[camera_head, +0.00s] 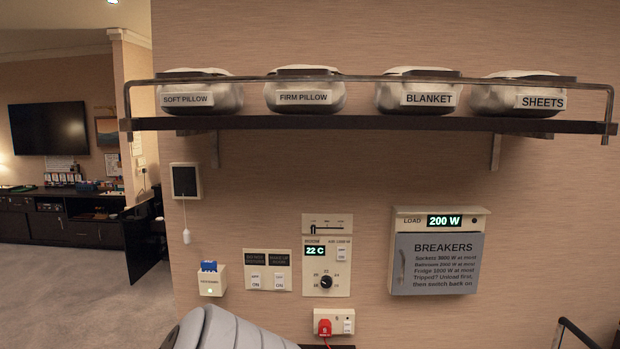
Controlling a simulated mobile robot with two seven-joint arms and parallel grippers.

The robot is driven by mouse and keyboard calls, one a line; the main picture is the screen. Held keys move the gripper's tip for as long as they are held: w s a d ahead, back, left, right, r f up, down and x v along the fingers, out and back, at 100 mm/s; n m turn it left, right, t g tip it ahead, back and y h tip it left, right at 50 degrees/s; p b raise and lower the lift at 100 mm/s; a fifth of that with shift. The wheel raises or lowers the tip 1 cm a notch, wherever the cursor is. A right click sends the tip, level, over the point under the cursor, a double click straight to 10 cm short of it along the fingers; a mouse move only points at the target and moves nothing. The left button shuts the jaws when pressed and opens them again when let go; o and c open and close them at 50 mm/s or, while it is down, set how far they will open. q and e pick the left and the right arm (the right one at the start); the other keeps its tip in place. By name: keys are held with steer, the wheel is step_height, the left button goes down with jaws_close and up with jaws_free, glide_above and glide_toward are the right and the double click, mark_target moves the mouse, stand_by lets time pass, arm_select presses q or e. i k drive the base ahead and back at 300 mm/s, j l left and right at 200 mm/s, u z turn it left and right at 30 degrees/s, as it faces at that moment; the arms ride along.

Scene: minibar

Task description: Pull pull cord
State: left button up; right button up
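The pull cord (187,236) hangs against the wall at the left, straight down, ending in a small white pull. It comes from below a white-framed box with a dark face (185,181). A grey rounded arm link of mine comes up at the bottom edge, below and to the right of the cord and apart from it. Neither of my grippers shows in the head view, so I cannot see whether they are open or shut.
A card holder (211,279), switches (267,271), a thermostat (326,255), a socket with a red plug (324,327) and a breaker box (436,262) are on the wall. A shelf (370,124) with labelled bundles juts out above. Open floor (80,285) lies left.

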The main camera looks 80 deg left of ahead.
mark_target(187, 234)
steer(key=u, duration=3.25)
